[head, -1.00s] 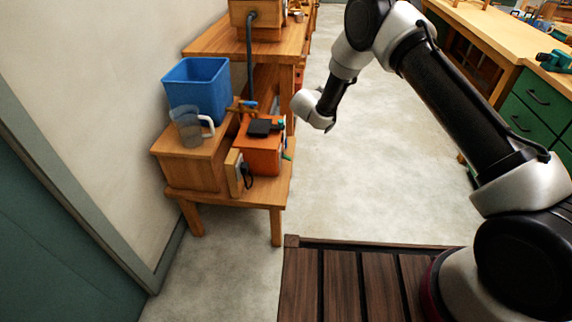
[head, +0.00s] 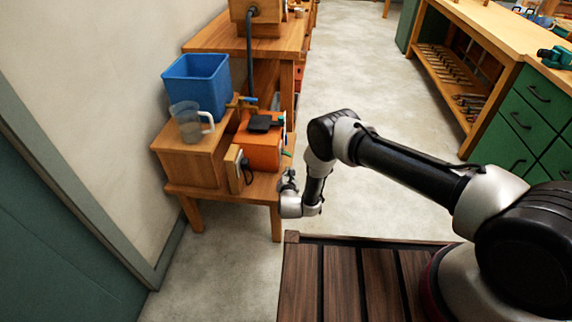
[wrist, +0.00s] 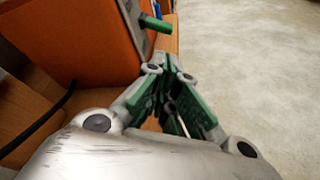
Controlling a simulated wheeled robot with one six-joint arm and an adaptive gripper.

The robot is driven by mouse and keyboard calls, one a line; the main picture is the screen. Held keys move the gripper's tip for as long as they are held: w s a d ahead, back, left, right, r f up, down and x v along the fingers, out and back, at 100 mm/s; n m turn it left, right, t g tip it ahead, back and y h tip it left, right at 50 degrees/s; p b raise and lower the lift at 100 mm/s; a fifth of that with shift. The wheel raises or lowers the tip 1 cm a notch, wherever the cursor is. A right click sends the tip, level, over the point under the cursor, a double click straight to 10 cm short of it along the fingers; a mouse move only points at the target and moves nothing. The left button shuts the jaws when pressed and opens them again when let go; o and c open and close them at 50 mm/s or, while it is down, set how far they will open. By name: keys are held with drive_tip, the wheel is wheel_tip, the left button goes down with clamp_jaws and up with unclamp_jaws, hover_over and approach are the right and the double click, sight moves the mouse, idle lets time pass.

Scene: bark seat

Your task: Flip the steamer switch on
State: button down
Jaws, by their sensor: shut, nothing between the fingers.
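The steamer appears to be the orange box (head: 259,154) on the low wooden stand. A small green lever (head: 287,153) sticks out from its right side. In the wrist view the orange side (wrist: 75,38) is at the upper left, and the green lever (wrist: 156,24) projects right from a grey plate (wrist: 131,14). I take this lever to be the switch; its on or off position is unclear. My gripper (head: 288,178) is low at the stand's right front corner, near the box. In the wrist view its green-padded fingers (wrist: 175,68) are shut and empty, just short of the lever and apart from it.
A clear jug (head: 187,124) stands on a wooden box, before a blue bin (head: 196,82). A wooden block with a black cord (head: 238,170) stands at the stand's front. A wooden bench (head: 215,40) is behind. The floor to the right is clear.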

sight(287, 154)
drive_tip(key=x, duration=0.9)
drive_tip(key=shift+w, duration=0.3)
drive_tip(key=shift+s, duration=0.1)
